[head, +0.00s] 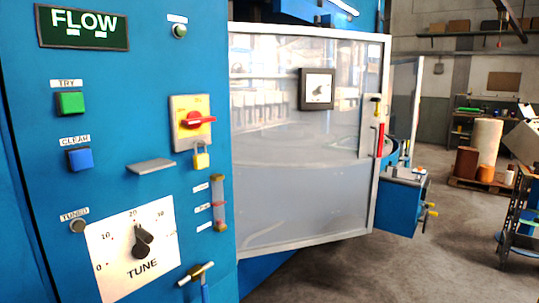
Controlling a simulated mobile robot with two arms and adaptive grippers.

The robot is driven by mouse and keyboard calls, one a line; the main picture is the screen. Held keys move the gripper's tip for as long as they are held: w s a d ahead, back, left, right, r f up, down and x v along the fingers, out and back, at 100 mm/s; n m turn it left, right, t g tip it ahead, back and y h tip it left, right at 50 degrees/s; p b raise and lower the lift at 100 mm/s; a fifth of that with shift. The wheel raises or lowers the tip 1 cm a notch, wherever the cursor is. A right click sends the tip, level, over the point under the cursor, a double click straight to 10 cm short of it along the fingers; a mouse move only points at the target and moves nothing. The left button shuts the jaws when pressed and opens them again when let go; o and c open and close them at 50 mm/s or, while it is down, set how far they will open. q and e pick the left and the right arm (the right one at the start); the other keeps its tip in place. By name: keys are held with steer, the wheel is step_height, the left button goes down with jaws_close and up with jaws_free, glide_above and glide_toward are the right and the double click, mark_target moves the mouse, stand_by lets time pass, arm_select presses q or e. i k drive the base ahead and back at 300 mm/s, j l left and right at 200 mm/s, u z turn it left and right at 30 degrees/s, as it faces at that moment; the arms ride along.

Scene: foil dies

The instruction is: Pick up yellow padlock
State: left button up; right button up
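The yellow padlock (201,157) hangs just below the red rotary switch (200,120) on its yellow and grey plate, on the front of the blue machine cabinet. The padlock is small and upright, and its shackle meets the lower edge of the switch plate. I cannot tell whether the shackle is locked. Neither of my grippers shows in the head view.
A small grey ledge (151,166) juts from the blue panel (135,100), left of the padlock. A T-handled valve (197,273) sticks out below. A clear framed door (300,190) stands at right. Open concrete floor (440,270) lies beyond.

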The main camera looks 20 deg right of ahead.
mark_target(201, 161)
steer(key=z, duration=0.15)
steer(key=l+u, duration=0.1)
steer(key=u, duration=0.4)
steer(key=i+l+u, duration=0.2)
steer(key=l, duration=0.2)
steer(key=i+l+u, duration=0.2)
steer(key=l, duration=0.25)
steer(key=l+u, duration=0.25)
steer(key=l, duration=0.2)
steer(key=i+l+u, duration=0.2)
steer(key=l, duration=0.25)
steer(key=k, duration=0.1)
